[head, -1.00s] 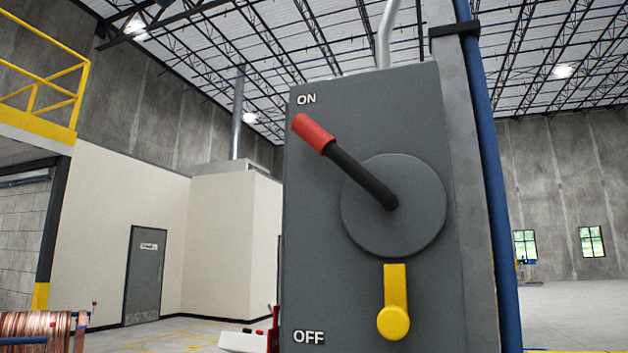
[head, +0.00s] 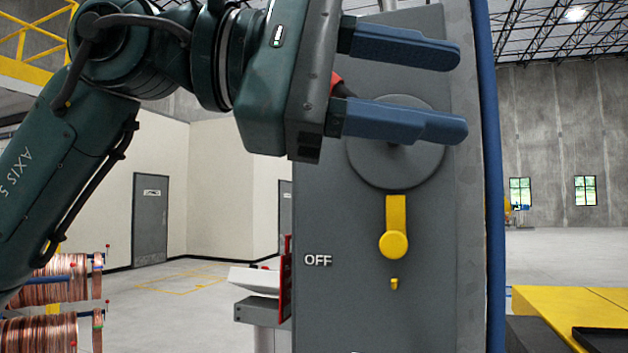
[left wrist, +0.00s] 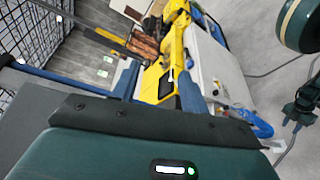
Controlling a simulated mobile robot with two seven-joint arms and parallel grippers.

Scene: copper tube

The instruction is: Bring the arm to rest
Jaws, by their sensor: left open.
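My left gripper (head: 432,88) is in front of the grey switch box in the head view, its two blue fingers spread apart and pointing right. Nothing shows between the fingers except the box behind. The switch box (head: 330,215) has a round grey disc (head: 395,170) and a lever with a red grip (head: 336,82), mostly hidden behind my gripper. A yellow tab (head: 396,225) hangs below the disc. The OFF label is visible; the ON label is not. In the left wrist view the blue fingers (left wrist: 157,85) are also apart.
Copper coils (head: 50,285) stand at the lower left. A yellow-topped surface (head: 560,305) with a dark tray lies at the lower right. A blue pipe (head: 489,180) runs up the box's right side. Open floor shows beyond.

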